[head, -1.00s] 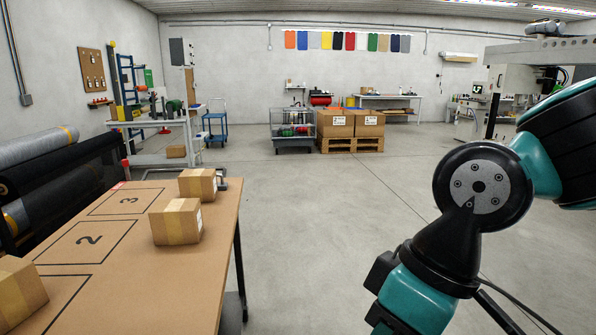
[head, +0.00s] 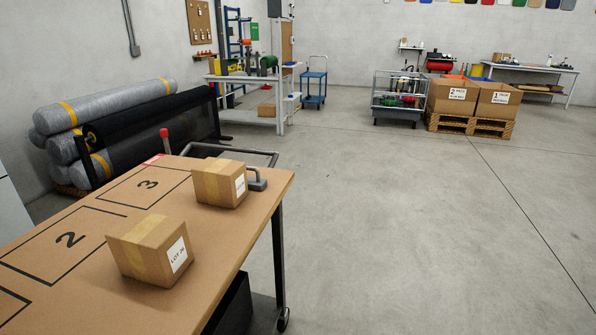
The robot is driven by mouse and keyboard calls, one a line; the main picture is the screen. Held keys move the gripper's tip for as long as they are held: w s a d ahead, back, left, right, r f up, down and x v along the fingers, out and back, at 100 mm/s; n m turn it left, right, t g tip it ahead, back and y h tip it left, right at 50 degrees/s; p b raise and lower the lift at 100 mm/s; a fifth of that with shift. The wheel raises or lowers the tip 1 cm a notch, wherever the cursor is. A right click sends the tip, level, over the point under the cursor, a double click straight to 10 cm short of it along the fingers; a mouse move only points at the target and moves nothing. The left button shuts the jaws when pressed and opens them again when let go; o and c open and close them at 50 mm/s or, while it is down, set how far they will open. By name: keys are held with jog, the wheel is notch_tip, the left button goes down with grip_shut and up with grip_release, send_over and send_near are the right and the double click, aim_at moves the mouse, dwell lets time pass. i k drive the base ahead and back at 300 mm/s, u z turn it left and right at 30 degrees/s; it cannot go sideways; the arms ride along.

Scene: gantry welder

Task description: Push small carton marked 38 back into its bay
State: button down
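A small carton (head: 140,257) sits on the brown cart top (head: 215,232), right of the outlined bay 2 (head: 69,240) and outside its lines. Its label (head: 177,254) seems to read LOT 38, but the last digit is hard to make out. A second small carton (head: 211,186) sits farther back, right of the outlined bay 3 (head: 149,185); its label is too small to read. The visible parts of both bays are empty. Part of another bay outline (head: 12,311) shows at the lower left. My gripper is not in view.
The cart has a handle frame (head: 240,149) at its far end and a grey latch-like piece (head: 257,181) beside the far carton. Open concrete floor (head: 400,230) lies to the right.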

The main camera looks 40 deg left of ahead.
aim_at(217, 181)
jog(key=u, duration=0.35)
jog(key=i, duration=1.45)
jog(key=u, duration=0.9)
jog(key=i, duration=0.35)
jog(key=u, duration=0.25)
